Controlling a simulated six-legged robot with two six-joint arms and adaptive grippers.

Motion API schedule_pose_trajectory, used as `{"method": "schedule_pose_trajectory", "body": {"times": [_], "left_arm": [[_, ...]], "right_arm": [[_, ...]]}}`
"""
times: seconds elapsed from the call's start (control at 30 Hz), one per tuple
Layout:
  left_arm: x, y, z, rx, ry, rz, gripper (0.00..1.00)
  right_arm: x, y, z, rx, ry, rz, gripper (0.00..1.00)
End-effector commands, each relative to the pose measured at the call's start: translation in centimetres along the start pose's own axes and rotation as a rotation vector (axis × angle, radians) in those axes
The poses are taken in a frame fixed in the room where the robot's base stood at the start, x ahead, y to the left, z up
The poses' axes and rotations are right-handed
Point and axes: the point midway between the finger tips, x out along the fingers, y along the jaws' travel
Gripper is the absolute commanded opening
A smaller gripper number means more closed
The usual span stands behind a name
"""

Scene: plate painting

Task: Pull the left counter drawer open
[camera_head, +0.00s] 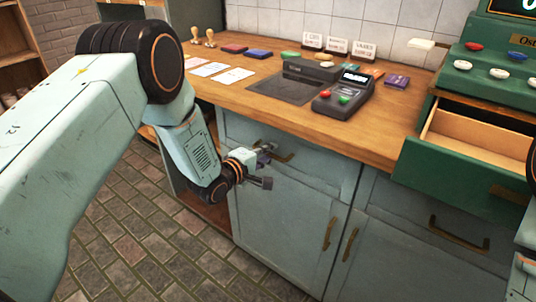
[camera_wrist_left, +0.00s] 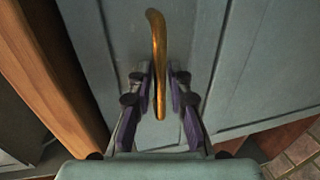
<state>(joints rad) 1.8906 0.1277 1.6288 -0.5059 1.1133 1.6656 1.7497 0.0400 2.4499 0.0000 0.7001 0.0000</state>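The left counter drawer (camera_head: 318,184) is a grey-blue front under the wooden worktop and looks shut. Its brass handle (camera_head: 285,156) is partly hidden by my left gripper (camera_head: 266,168). In the left wrist view the handle (camera_wrist_left: 157,42) runs down between the two fingers of my left gripper (camera_wrist_left: 160,82). The fingers stand apart on either side of it, with small gaps that show; firm contact cannot be seen. My right gripper is out of view; only a part of my right arm shows at the right edge.
The wooden counter (camera_head: 240,92) carries a card terminal (camera_head: 343,94), cards, and ink pads. A green register (camera_head: 495,75) has an open drawer (camera_head: 470,140) jutting out at the right. Cabinet doors (camera_head: 285,220) lie below the left drawer. The brick floor (camera_head: 140,245) is clear.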

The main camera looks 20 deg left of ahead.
Motion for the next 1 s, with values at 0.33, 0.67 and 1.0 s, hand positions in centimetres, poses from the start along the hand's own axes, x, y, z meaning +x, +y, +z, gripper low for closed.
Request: {"method": "schedule_pose_trajectory", "body": {"times": [0.33, 0.67, 1.0], "left_arm": [[-0.03, 0.0, -0.03, 0.0, 0.0, 0.0, 0.01], [-0.03, -0.01, 0.04, 0.001, -0.002, -0.001, 0.0], [-0.04, -0.03, 0.1, 0.002, -0.003, -0.001, 0.0]], "right_arm": [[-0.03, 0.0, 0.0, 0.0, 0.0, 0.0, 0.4], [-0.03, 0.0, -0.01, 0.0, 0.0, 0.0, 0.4], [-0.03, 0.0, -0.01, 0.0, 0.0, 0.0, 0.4]]}}
